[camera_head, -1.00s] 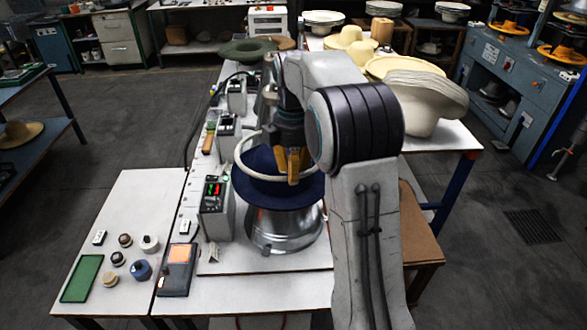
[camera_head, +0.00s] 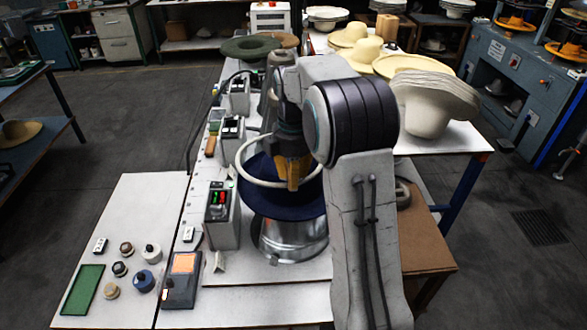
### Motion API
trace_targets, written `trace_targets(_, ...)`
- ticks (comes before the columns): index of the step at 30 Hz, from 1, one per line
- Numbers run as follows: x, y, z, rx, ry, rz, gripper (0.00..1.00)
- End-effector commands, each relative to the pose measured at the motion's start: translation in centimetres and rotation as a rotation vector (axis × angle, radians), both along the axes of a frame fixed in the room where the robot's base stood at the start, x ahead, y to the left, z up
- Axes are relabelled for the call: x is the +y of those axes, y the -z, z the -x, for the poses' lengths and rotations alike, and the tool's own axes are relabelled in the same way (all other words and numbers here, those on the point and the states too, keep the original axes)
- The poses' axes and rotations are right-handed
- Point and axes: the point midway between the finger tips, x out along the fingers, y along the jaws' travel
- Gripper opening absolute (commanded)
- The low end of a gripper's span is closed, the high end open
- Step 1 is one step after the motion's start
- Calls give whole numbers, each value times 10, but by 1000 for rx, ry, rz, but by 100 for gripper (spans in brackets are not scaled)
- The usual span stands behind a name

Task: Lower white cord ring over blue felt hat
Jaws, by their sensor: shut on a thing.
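The blue felt hat (camera_head: 262,200) sits brim out on a shiny metal press base (camera_head: 290,242) at the middle of the table. The white cord ring (camera_head: 252,181) is held by my gripper (camera_head: 292,184) and looks tilted. In this view it overlaps the hat's crown and far brim. I cannot tell whether it touches the hat.
A control box (camera_head: 221,214) with red and green lights stands close left of the hat. Small spools (camera_head: 145,280), a green pad (camera_head: 83,289) and an orange-screened device (camera_head: 182,279) lie at the front left. Stacked pale hats (camera_head: 428,105) stand at the right.

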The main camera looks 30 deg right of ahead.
Motion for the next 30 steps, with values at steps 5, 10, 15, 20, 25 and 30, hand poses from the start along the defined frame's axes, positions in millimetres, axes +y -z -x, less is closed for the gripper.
trace_targets(5, 0, 19, 0, 1, 0, 0, 0)
trace_targets(10, 0, 36, 0, 3, 0, -1, 0)
trace_targets(15, 0, 51, 1, 5, 0, -1, 0)
trace_targets(20, 0, 64, 1, 7, 0, -2, 0)
trace_targets(25, 0, 76, 1, 6, -1, -1, 0)
trace_targets(30, 0, 84, 1, 6, -1, -1, 0)
